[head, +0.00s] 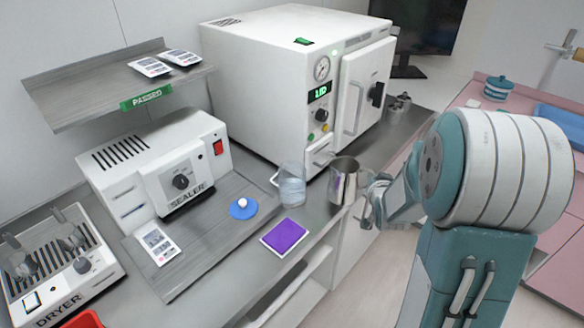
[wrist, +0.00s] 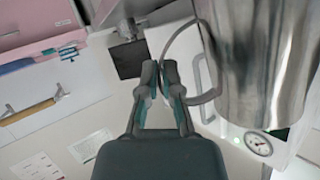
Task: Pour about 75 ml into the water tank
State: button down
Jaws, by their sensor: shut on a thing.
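A shiny metal pitcher (head: 347,182) is near the counter's front edge, in front of the white sterilizer (head: 285,85). It looks about upright, and its contents are hidden. My gripper (head: 371,202) is at its right side, shut on the pitcher's handle. In the wrist view my gripper (wrist: 162,82) has its fingers closed at the looped handle, with the metal pitcher (wrist: 265,60) filling the right. A small white drawer-like part (head: 318,157) sticks out low on the sterilizer's front; I cannot tell whether it is the water tank. A clear jug (head: 291,187) stands just left of the pitcher.
A purple pad (head: 285,237) and a blue disc with a white ball (head: 243,208) lie on the counter. The sealer (head: 160,165) and dryer (head: 58,260) stand at the left. A pink counter (head: 480,95) is at the right, with floor between.

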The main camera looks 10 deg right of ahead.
jog(key=shift+w+a+r+n+h, duration=0.2)
jog(key=shift+r+n, duration=0.1)
jog(key=shift+r, duration=0.25)
jog(key=shift+w+a+r+n+h, duration=0.1)
jog(key=shift+a+r+n+h, duration=0.15)
jog(key=shift+r, duration=0.3)
jog(key=w+a+r+n+h+p, duration=0.2)
jog(key=a+r+n+h, duration=0.2)
jog(key=a+r+n, duration=0.4)
jog(key=shift+w+a+r+h, duration=0.2)
jog(key=shift+r+h, duration=0.15)
jog(key=shift+r, duration=1.05)
jog(key=shift+w+a+r+n, duration=0.15)
jog(key=shift+a+r+n, duration=0.4)
jog(key=shift+a, duration=0.05)
jog(key=shift+w+a+r+h, duration=0.1)
jog(key=shift+a+h, duration=0.1)
jog(key=shift+h, duration=0.1)
jog(key=shift+w+a+r+n+p, duration=0.25)
jog(key=shift+a+n+p, duration=0.2)
jog(key=shift+a, duration=0.15)
jog(key=shift+w+a+r+n+p, duration=0.1)
jog(key=shift+a+r+n+p, duration=0.2)
jog(key=shift+a+n, duration=0.25)
dwell(0.3)
jog(key=shift+d, duration=0.1)
